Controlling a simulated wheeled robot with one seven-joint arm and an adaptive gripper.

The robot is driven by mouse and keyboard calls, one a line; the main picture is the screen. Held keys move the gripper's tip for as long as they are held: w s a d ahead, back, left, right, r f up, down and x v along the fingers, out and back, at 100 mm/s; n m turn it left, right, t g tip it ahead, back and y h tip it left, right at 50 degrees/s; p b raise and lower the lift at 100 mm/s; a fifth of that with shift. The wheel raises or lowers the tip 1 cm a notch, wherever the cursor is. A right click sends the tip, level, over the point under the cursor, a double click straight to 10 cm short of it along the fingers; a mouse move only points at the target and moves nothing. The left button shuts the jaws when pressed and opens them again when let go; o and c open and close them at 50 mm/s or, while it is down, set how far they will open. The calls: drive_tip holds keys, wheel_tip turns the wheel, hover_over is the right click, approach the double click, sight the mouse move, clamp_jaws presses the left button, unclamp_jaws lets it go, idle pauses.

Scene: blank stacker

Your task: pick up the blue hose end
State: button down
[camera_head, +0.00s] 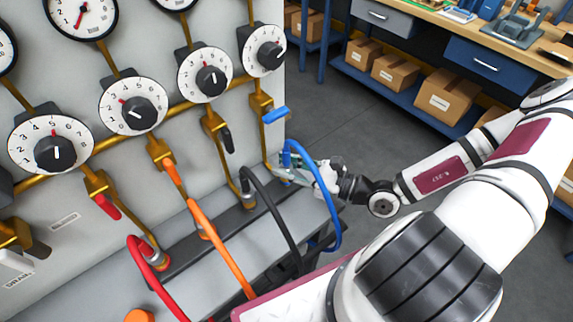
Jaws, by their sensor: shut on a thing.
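The blue hose (331,208) arches up from its end beside the panel and drops down to the right. Its end is at the right end of the row of hose sockets, below the blue-handled valve (274,115). My gripper (284,172) reaches in from the right and is shut on the blue hose end. The fingers partly hide the hose end, and I cannot tell whether it is seated in its socket or apart from it.
A black hose (276,208), an orange hose (222,248) and a red hose (150,270) stand to the left. Round dials and valves cover the panel (180,130). A workbench (505,50) with cardboard boxes (446,97) stands behind. Grey floor (345,125) is clear between.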

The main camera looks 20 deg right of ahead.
sight(289, 170)
drive_tip(key=shift+r, duration=0.1)
drive_tip(key=shift+s+r+p, duration=0.1)
drive_tip(key=shift+r+p, duration=0.65)
drive_tip(key=s+r+p, duration=0.1)
drive_tip(key=r+p, duration=0.1)
drive_tip(key=shift+s+r+p, duration=0.15)
drive_tip(key=shift+p, duration=0.2)
drive_tip(key=s+r+p, duration=0.1)
drive_tip(key=s+p, duration=0.6)
drive_tip(key=s, duration=0.7)
drive_tip(key=shift+s, duration=0.3)
drive_tip(key=shift+r, duration=0.15)
drive_tip(key=shift+r+p, duration=0.85)
drive_tip(key=shift+r, duration=0.55)
